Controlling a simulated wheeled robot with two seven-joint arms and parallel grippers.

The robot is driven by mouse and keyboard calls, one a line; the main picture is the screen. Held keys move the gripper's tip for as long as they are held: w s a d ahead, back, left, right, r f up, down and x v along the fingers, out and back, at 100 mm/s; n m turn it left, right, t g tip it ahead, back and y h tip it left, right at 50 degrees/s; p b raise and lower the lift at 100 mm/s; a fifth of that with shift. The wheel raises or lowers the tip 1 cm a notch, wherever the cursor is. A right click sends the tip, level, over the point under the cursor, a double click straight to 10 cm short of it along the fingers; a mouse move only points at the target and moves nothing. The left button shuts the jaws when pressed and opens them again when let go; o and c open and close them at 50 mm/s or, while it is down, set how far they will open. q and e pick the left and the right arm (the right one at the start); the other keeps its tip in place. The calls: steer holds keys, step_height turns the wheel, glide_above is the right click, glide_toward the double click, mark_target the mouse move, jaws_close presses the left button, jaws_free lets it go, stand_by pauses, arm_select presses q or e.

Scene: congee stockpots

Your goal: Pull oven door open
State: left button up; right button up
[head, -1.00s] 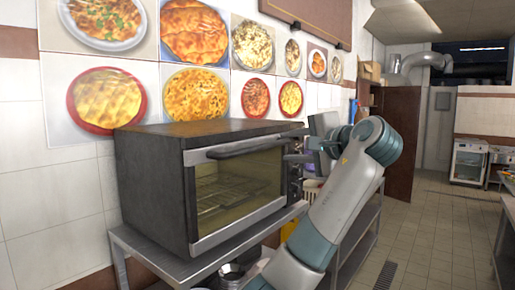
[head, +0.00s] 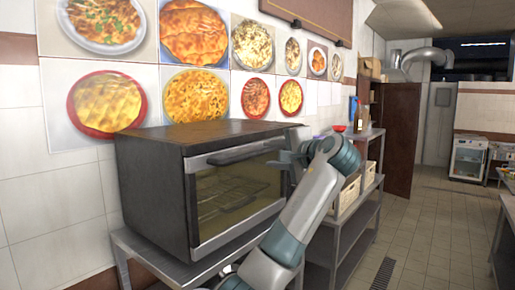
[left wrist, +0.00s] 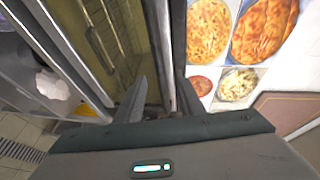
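The oven (head: 150,190) is a dark box on a metal table, its glass door (head: 235,195) closed. A dark bar handle (head: 240,152) runs along the door's top edge. My left gripper (head: 290,157) is at the handle's right end, level with it. In the left wrist view, the two fingers of my left gripper (left wrist: 163,100) stand apart, with a dark bar running up between them. I cannot tell whether they touch it. The oven's glass door (left wrist: 120,35) shows to the left in that view. My right gripper is not in view.
The metal table (head: 165,262) under the oven has a lower shelf with pans. Another shelf unit (head: 355,210) with bins stands beyond my left arm. Food pictures (head: 195,95) cover the wall behind. The tiled floor (head: 430,225) at the right is clear.

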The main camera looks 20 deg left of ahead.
mark_target(259, 153)
arm_select(q)
steer(key=p+x, duration=0.3)
steer(key=x, duration=0.5)
steer(key=shift+w+a+f+p, duration=0.2)
steer(key=shift+w+a+p, duration=0.15)
steer(key=shift+a, duration=0.05)
steer(key=shift+c, duration=0.7)
jaws_close()
